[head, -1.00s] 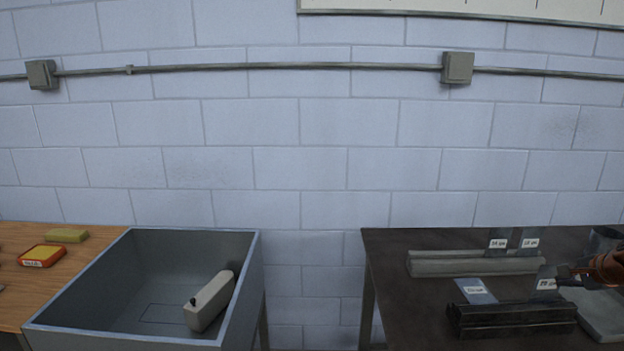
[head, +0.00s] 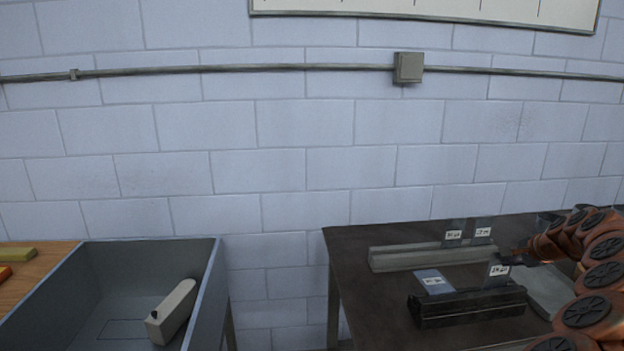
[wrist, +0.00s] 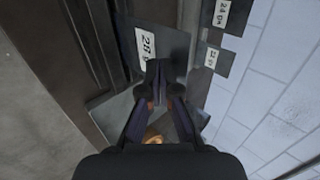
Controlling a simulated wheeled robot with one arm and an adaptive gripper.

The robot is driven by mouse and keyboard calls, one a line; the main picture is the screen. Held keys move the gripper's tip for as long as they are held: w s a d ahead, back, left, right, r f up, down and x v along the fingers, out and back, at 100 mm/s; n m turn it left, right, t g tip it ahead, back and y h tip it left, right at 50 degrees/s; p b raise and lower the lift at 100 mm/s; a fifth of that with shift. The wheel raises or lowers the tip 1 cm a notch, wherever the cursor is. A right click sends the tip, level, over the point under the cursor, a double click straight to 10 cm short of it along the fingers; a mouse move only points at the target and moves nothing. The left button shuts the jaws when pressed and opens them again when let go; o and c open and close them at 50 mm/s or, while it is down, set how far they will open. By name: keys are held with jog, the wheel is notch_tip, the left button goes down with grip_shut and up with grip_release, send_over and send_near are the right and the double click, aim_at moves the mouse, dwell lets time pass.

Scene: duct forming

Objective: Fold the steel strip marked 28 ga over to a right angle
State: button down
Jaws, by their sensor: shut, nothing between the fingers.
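The steel strip marked 28 ga (head: 493,281) stands upright in the dark forming block (head: 450,312) on the dark bench. In the wrist view its grey face and white label show near the top middle (wrist: 178,42). My gripper (wrist: 159,68) is shut with nothing in it. Its fingertips overlap the strip's edge in the wrist view; I cannot tell whether they touch it. In the head view my gripper (head: 520,254) is small, just right of the strip's label. The strip shows no clear bend.
Two other labelled strips (head: 453,231) (head: 482,228) stand at the light grey rail (head: 415,259) behind. A grey plate (head: 549,290) lies right. A grey bin (head: 215,285) stands left, across a gap.

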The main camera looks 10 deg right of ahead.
jog(key=shift+w+f, duration=0.1)
jog(key=shift+w, duration=0.75)
jog(key=shift+w+f, duration=0.25)
jog(key=shift+w, duration=0.6)
jog(key=shift+w+a+p, duration=0.1)
jog(key=shift+w+p, duration=0.15)
jog(key=shift+p, duration=0.05)
jog(key=shift+w, duration=0.65)
jog(key=shift+w+f, duration=0.1)
jog(key=shift+f, duration=0.1)
jog(key=shift+w+f, duration=0.3)
jog(key=shift+w, duration=0.35)
